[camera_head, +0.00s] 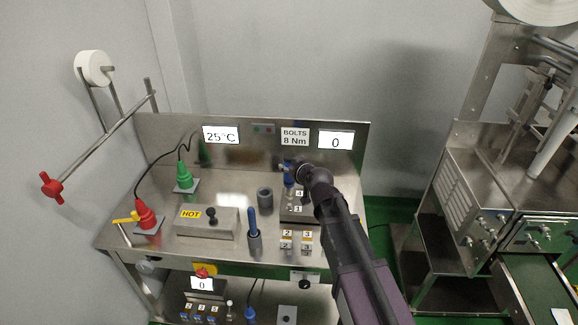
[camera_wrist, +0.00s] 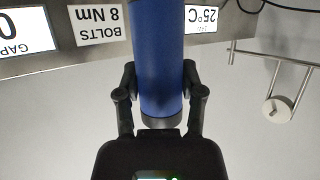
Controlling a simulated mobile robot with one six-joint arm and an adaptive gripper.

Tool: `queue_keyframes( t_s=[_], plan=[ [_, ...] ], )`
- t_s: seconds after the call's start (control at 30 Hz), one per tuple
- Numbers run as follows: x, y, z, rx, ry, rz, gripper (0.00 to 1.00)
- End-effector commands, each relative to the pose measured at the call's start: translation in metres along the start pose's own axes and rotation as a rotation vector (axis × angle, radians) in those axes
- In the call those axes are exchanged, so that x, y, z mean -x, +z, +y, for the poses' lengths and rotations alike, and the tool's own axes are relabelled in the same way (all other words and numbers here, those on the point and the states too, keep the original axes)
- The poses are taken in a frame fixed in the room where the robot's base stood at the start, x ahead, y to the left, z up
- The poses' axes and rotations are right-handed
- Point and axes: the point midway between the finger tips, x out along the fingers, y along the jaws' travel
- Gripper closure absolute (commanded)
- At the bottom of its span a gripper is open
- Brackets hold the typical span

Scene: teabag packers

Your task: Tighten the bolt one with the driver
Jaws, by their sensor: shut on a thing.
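My gripper (camera_wrist: 158,80) is shut on the blue handle of the driver (camera_wrist: 157,45), which lies between its two fingers in the wrist view. In the head view my gripper (camera_head: 292,169) is at the back right of the steel bench, and the blue driver (camera_head: 289,182) points down over the bolt block (camera_head: 294,216). The label for bolt one (camera_head: 298,209) is on this block, just below the driver. The bolt and the driver's tip are too small to tell apart, so I cannot tell whether they touch.
An empty dark holder (camera_head: 265,198) and a holder with a blue-handled tool (camera_head: 252,221) stand left of the block. The HOT box (camera_head: 206,221), red plug (camera_head: 145,214) and green plug (camera_head: 184,178) are farther left. A back panel (camera_head: 170,140) rises behind.

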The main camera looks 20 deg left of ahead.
Motion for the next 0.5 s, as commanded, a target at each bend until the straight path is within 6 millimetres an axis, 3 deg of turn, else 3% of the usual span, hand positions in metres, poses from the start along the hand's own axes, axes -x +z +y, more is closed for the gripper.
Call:
queue_keyframes(
  t_s=[0.2, 0.5],
  plan=[
    [-0.007, 0.017, 0.0, 0.0, 0.0, 0.001, 1.0],
    [-0.011, 0.027, 0.001, -0.001, 0.002, 0.001, 1.0]
  ],
)
